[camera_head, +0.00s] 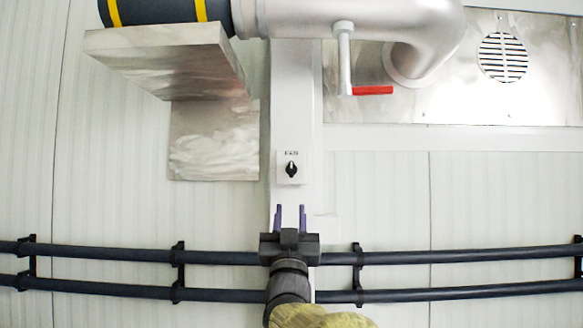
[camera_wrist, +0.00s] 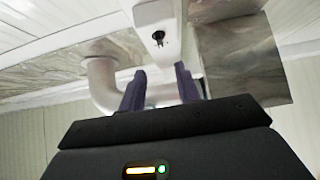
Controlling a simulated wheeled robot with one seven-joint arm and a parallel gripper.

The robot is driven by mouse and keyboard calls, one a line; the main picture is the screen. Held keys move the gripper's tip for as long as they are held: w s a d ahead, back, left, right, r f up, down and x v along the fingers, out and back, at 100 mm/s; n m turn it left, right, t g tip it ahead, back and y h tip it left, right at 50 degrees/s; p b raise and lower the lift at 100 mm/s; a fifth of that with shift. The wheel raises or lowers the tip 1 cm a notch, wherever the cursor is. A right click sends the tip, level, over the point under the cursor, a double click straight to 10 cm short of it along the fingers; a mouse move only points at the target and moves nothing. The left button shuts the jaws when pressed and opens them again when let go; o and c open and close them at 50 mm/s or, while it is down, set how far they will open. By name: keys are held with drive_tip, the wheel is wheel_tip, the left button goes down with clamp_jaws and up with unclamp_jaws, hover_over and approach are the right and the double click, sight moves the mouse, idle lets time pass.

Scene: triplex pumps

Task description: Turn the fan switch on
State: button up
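The fan switch (camera_head: 291,169) is a small white plate with a black rotary knob and a dark label above it, mounted on a white vertical post. The knob looks roughly upright, with a slight tilt. My gripper (camera_head: 290,218) is below the switch in the head view, with its two purple fingers pointing up at it. The fingers are apart with nothing between them. In the wrist view the switch (camera_wrist: 158,36) shows beyond the fingertips, above the gap of my gripper (camera_wrist: 160,75). The gripper does not appear to touch the switch.
Two dark horizontal pipes (camera_head: 100,254) run along the wall behind my arm. A metal bracket (camera_head: 213,140) stands out at the upper left. A large silver pipe (camera_head: 400,18) and a red-handled valve (camera_head: 372,90) are above right.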

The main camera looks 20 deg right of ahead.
sight(291, 170)
drive_tip(key=p+x, duration=0.7)
drive_tip(key=x, duration=0.4)
drive_tip(key=shift+w+r, duration=0.1)
drive_tip(key=shift+r, duration=0.15)
drive_tip(key=shift+w+d+r+p, duration=0.2)
drive_tip(key=shift+w+r+p, duration=0.1)
drive_tip(key=shift+w+p, duration=0.15)
drive_tip(key=shift+c, duration=0.4)
clamp_jaws()
